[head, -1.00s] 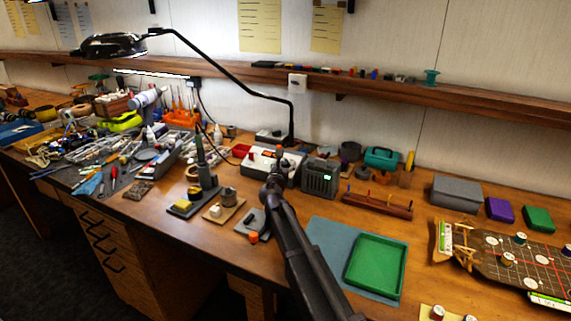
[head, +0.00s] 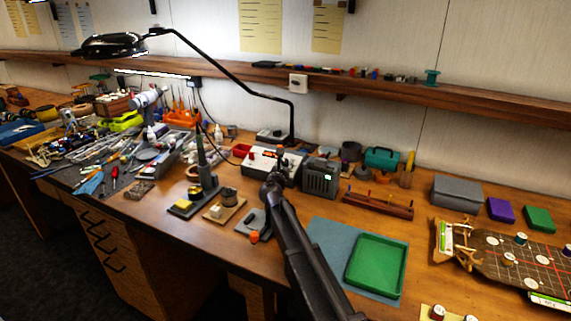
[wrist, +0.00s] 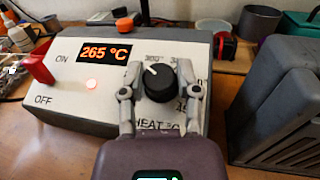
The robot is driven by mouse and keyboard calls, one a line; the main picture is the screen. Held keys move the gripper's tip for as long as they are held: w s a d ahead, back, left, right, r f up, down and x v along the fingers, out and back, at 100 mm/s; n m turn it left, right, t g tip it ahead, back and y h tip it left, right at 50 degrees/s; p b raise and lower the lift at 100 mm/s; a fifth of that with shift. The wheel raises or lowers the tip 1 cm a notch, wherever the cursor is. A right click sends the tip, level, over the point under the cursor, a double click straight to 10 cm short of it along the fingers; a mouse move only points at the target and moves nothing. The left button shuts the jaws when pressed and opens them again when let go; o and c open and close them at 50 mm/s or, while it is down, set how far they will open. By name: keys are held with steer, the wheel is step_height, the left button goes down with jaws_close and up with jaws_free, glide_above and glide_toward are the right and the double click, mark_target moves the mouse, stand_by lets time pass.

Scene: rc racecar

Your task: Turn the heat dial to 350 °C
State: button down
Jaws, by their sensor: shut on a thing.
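The heat dial (wrist: 158,82) is a round black knob with a white pointer mark on a white control box (wrist: 60,105). The pointer is tilted up and left, near a printed 300. The orange display (wrist: 104,51) reads 265 °C. My gripper (wrist: 160,86) is shut on the dial, one finger on each side. The fingers and the dial hide part of the printed scale. In the head view the white box (head: 259,168) stands at the back of the bench, partly behind my arm.
A red switch (wrist: 36,64) sits on the box's left by ON and OFF. A dark grey unit (head: 320,178) stands close on the right. A soldering iron stand (head: 203,183) is left of my arm. A green tray (head: 375,265) lies to the right.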

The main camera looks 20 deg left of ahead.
steer(key=shift+w+a+m+h, duration=0.1)
steer(key=shift+m+h, duration=0.2)
steer(key=shift+h, duration=0.1)
steer(key=shift+m+h, duration=0.9)
steer(key=shift+h, duration=0.2)
steer(key=shift+m+h, duration=0.6)
steer(key=shift+c, duration=1.6)
jaws_free()
steer(key=shift+n+y, duration=0.7)
steer(key=shift+y, duration=0.1)
steer(key=shift+n+y, duration=1.1)
steer(key=shift+y, duration=0.2)
